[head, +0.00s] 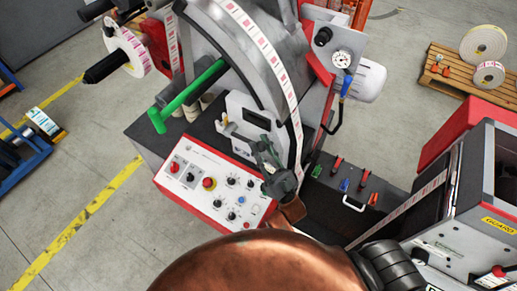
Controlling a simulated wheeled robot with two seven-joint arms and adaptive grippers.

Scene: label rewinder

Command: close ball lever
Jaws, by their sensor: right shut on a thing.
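A blue lever handle (347,84) hangs below the round pressure gauge (342,59) at the upper right of the machine; I take it to be the ball lever. My right gripper (264,151) is in front of the machine, above the upper right edge of the control panel. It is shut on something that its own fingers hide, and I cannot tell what. It is well to the lower left of the blue handle and apart from it. My left gripper is not in view.
The red-edged control panel (208,188) with knobs and buttons lies left of my right gripper. A green roller (188,97) juts out above it. The printed label web (262,45) runs down close behind the gripper. A black tool tray (335,200) lies to the right.

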